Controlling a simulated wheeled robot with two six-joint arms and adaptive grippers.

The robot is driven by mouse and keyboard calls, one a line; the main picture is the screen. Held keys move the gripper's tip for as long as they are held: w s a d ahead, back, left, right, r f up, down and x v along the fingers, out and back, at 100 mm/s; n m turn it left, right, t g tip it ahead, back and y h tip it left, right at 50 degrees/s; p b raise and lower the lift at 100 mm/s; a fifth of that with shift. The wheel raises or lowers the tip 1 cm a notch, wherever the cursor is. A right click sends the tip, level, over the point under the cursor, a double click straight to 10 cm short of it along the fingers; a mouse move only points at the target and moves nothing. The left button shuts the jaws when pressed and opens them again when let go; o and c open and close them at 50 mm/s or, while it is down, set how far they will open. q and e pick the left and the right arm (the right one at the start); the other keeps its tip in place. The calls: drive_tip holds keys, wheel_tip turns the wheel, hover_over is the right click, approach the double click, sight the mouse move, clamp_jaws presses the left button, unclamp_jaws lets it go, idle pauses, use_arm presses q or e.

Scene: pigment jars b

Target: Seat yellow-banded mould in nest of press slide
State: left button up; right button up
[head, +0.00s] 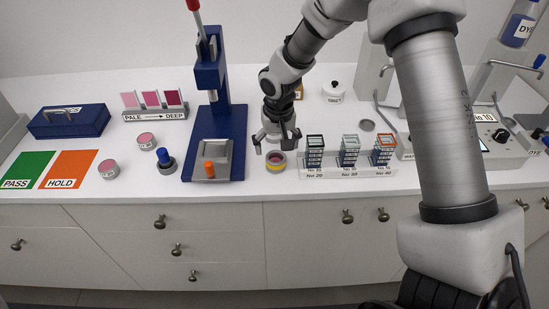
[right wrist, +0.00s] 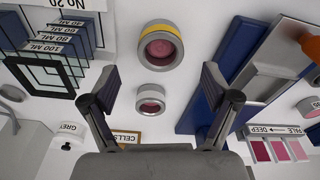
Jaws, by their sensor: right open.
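The yellow-banded mould (head: 276,166) is a short grey cup with a yellow ring and pink contents. It stands on the counter right of the blue press (head: 239,135). In the right wrist view it (right wrist: 161,61) lies beyond the fingertips. My right gripper (head: 277,146) is open and empty, pointing down just behind and above the mould. The press slide (head: 223,158) is a grey plate with an orange knob (head: 209,169) at the press's front; it also shows in the right wrist view (right wrist: 262,78). My left gripper is out of view.
A second grey mould (right wrist: 151,91) with pink contents stands close to the banded one. A rack of numbered screens (head: 330,172) stands close on the right. Left of the press are a blue-knobbed piece (head: 166,157) and two pink-filled moulds (head: 109,168) (head: 147,141).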

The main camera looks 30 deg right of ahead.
sight(276, 161)
wheel_tip(276, 161, down, 3)
drive_tip(key=shift+s+a+r+p, duration=0.1)
drive_tip(key=shift+a+r+p, duration=0.1)
drive_tip(key=shift+p, duration=0.4)
drive_tip(key=f, duration=0.2)
drive_tip(key=w+f, duration=0.1)
drive_tip(key=shift+d, duration=0.3)
drive_tip(key=shift+s+r, duration=0.1)
drive_tip(key=shift+s, duration=0.05)
drive_tip(key=shift+s+a+r, duration=0.1)
drive_tip(key=c, duration=1.4)
